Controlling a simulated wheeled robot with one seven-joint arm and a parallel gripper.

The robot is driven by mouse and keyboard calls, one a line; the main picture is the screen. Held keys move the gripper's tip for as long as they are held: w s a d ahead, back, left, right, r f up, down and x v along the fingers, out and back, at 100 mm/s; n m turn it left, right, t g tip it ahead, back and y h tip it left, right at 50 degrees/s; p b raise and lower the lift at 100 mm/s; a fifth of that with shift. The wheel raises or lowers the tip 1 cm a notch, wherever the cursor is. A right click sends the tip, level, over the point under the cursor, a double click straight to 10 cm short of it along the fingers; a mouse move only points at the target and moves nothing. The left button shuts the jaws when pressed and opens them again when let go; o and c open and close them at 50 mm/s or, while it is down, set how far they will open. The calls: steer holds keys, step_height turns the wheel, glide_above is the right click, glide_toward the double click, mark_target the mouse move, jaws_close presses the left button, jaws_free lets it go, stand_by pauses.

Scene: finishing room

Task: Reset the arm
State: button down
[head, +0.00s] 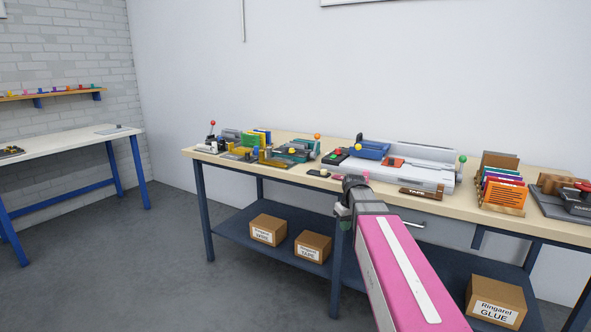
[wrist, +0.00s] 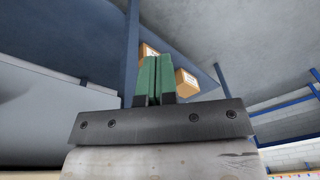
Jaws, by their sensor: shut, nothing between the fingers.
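My arm, with a pink link, reaches forward from the lower right of the head view toward the front edge of the workbench (head: 345,187). My gripper (head: 342,216) is at the arm's far end, in front of the bench edge and below its top. In the wrist view, my gripper's two green fingers (wrist: 154,78) stand side by side and are shut with nothing between them. The wrist view looks tilted, with the bench's blue frame and lower shelf beyond the fingers.
Machines, a paper rack (head: 503,190) and a white and grey binding machine (head: 410,165) crowd the bench top. Boxes (head: 268,230) stand on the lower shelf (head: 235,223). Another table (head: 70,140) stands at left. The floor (head: 150,260) between is clear.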

steer(key=s+f+m+h, duration=0.1)
steer(key=s+f+m, duration=0.3)
steer(key=s+f, duration=1.2)
steer(key=shift+s+m+g, duration=0.4)
